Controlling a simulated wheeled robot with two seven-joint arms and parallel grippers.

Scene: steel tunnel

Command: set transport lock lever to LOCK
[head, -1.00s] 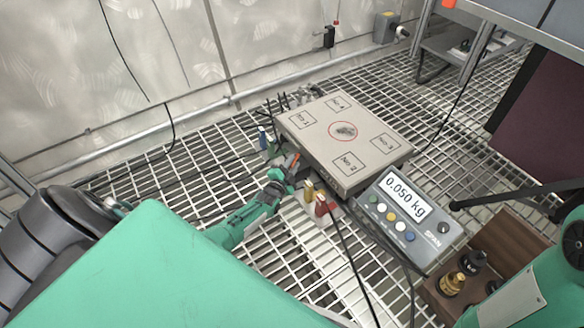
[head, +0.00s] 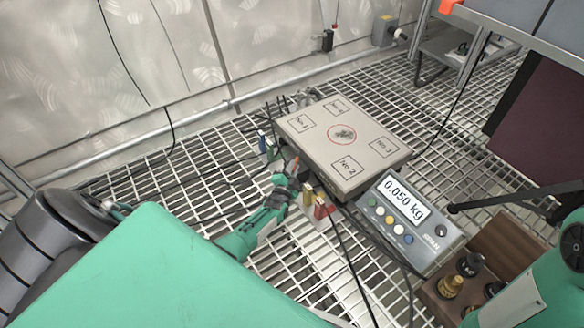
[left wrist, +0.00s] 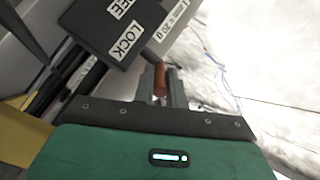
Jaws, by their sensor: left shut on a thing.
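The scale (head: 345,145) has a beige platform with numbered squares and a red circle. The transport lock lever is orange-red; its tip shows at the scale's left side in the head view (head: 294,165). In the left wrist view the lever (left wrist: 159,78) stands between the fingers of my left gripper (left wrist: 160,86), which is shut on it. The dark lock housing (left wrist: 115,35) carries a LOCK label (left wrist: 126,40) close beside the lever and a partly cut-off FREE label beyond it. My left gripper also shows in the head view (head: 287,181). My right gripper is out of view.
A display unit (head: 405,215) reading 0.050 kg sits in front of the scale. Yellow and red blocks (head: 318,205) stand near my left gripper. A wooden box (head: 480,265) with weights is at lower right. Cables cross the grated floor.

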